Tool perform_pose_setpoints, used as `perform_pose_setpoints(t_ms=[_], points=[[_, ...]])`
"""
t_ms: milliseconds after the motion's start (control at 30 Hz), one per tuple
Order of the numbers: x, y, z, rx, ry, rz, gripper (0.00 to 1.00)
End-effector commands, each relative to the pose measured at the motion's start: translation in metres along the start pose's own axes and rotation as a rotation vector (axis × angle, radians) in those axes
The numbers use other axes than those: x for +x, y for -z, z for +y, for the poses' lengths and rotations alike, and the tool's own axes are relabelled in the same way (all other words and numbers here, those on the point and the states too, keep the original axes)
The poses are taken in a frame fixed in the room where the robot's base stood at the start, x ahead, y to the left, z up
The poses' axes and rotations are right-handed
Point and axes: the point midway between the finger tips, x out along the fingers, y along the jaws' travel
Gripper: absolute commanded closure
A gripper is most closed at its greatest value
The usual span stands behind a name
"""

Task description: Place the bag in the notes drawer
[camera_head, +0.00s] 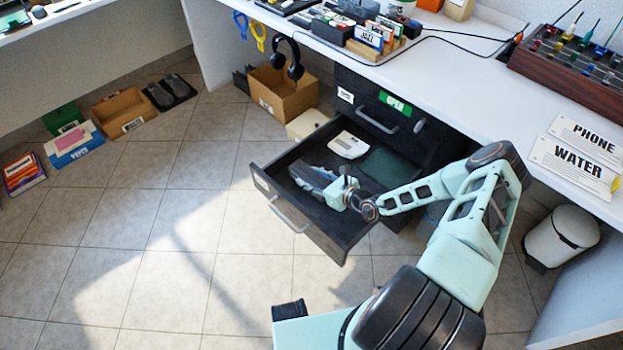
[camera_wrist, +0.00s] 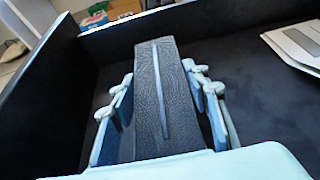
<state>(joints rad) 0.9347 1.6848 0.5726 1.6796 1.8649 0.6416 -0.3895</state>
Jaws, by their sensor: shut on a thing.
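The drawer (camera_head: 318,232) is pulled out from the dark cabinet under the counter; its dark wall also shows in the wrist view (camera_wrist: 50,85). The bag (camera_head: 309,175) is a dark grey, textured, long piece with a ridge along its top, seen close in the wrist view (camera_wrist: 150,75). My gripper (camera_head: 330,188) reaches down inside the drawer, with its fingers on both sides of the bag in the wrist view (camera_wrist: 163,100), shut on it. The bag lies within the drawer walls, near the left side. Whether its underside touches the drawer floor is hidden.
White papers (camera_head: 348,145) and a dark green flat item (camera_head: 388,166) lie in the drawer's back part. A white bin (camera_head: 562,238) stands right. The floor in front is clear.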

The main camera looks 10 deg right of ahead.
Motion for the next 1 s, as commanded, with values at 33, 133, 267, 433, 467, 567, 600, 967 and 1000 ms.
perform_pose_setpoints(t_ms=[33, 133, 267, 433, 467, 567, 600, 967, 1000], points=[[0.001, 0.001, 0.0, 0.0, 0.0, -0.001, 0.91], [0.001, 0.003, 0.0, 0.0, 0.0, 0.0, 0.55], [0.001, 0.003, 0.0, 0.0, 0.0, 0.0, 0.41], [0.001, 0.003, 0.0, 0.0, 0.0, 0.0, 0.4], [0.001, 0.003, 0.0, 0.0, 0.0, 0.0, 0.4], [0.0, 0.001, 0.0, 0.0, 0.0, 0.0, 0.4], [-0.001, -0.001, 0.0, 0.001, 0.0, 0.0, 0.4], [-0.066, -0.003, -0.001, 0.002, 0.003, 0.003, 0.4], [-0.075, -0.003, -0.001, 0.0, 0.003, 0.002, 0.4]])
